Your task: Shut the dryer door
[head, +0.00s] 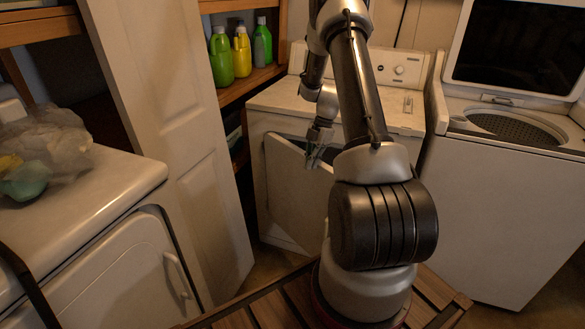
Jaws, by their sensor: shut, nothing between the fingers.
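The dryer (405,122) is the white machine at the back centre, with a control panel and knob on top. Its white front door (290,195) stands partly open, with a dark gap showing behind its upper edge. My gripper (314,163) is at the upper edge of the door, near its right part. The gripper is shut with nothing in it. I cannot tell whether it touches the door. My arm hides the right part of the door and of the dryer's front.
A top-loading washer (490,200) with its lid (520,45) raised stands at the right. At the left, a white machine (95,200) carries a plastic bag (45,145). A panelled white door (180,110) stands between. Green and yellow bottles (242,52) stand on a shelf.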

